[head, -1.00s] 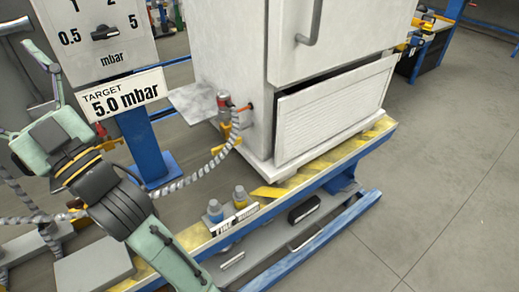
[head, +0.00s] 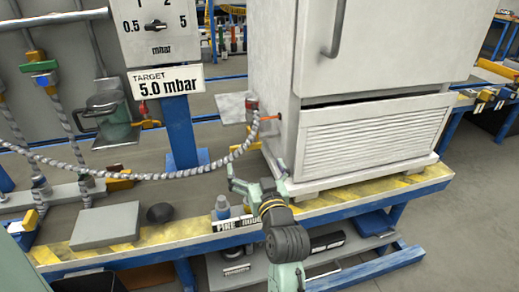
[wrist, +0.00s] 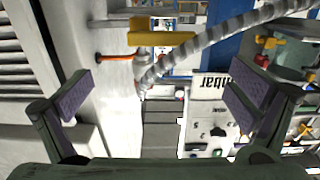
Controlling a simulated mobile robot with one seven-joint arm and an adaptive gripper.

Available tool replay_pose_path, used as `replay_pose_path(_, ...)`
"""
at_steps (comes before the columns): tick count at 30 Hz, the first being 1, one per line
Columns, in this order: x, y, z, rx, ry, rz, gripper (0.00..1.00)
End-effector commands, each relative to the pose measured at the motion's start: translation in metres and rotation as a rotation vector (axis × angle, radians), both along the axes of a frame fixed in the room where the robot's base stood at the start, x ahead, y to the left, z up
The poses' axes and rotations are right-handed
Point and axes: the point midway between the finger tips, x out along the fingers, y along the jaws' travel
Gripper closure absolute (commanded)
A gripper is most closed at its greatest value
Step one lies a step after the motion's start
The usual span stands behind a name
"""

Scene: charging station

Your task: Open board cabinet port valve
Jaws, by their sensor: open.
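The white board cabinet (head: 375,135) stands on a yellow-striped bench. On its left side a port fitting has a red part (head: 252,104), an orange stem (head: 268,118) and a yellow lever (head: 246,146). The wrist view also shows the orange stem (wrist: 115,58) and yellow lever (wrist: 162,38). A grey ribbed hose (head: 150,176) runs from the fitting to the left. My gripper (head: 256,176) is open and empty in front of the fitting, near the cabinet's lower left corner. In the wrist view the fitting lies beyond the gap between the fingers (wrist: 160,98).
A gauge panel with a "TARGET 5.0 mbar" sign (head: 166,80) stands on a blue post left of the cabinet.

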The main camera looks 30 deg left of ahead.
Motion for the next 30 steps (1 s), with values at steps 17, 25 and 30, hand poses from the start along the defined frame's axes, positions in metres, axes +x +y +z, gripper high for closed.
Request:
replay_pose_path(17,0.060,0.071,0.003,0.000,-0.003,0.001,0.00)
replay_pose_path(25,0.068,0.080,0.002,0.001,-0.002,0.001,0.00)
replay_pose_path(30,0.068,0.080,0.001,0.001,-0.002,0.001,0.00)
